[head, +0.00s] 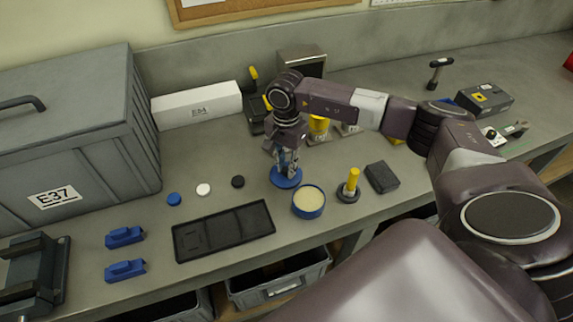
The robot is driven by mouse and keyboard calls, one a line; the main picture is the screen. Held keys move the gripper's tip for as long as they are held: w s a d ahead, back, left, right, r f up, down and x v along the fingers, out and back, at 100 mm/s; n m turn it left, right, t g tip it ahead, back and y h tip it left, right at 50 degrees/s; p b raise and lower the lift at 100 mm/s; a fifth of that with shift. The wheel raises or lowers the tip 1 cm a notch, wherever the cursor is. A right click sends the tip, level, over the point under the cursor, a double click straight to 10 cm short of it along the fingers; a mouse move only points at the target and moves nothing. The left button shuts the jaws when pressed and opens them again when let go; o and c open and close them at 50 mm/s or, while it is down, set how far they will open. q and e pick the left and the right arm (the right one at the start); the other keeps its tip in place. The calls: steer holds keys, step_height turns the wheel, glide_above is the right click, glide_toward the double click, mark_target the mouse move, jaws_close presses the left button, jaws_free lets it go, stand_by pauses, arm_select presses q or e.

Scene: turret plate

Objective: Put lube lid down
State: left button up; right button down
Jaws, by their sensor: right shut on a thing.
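The blue lube lid (286,179) is a round disc at the middle of the bench, lying about level. My right gripper (287,166) points down over it and is shut on it; its fingertips partly cover the lid's top. I cannot tell whether the lid touches the bench or hovers just above it. The open lube tin (308,202), blue with pale cream contents, stands just right of and nearer than the lid. My left gripper is not in view.
A yellow-handled brush-like tool (351,185) and a dark block (382,177) stand right of the tin. A black tray (222,231) lies to the front left. Small blue, white and black caps (204,189) lie left of the lid. A grey case (75,125) stands far left.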

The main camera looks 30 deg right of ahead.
mark_target(286, 168)
steer(key=shift+f, duration=0.25)
steer(key=c, duration=2.1)
jaws_free()
steer(key=shift+r, duration=0.1)
steer(key=shift+o, duration=1.4)
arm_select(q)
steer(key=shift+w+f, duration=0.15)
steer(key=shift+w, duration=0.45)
arm_select(e)
steer(key=shift+r, duration=0.3)
arm_select(q)
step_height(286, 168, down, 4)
steer(key=b, duration=0.4)
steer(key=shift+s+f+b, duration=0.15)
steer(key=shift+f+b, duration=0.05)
steer(key=shift+b, duration=0.15)
arm_select(e)
step_height(286, 168, up, 12)
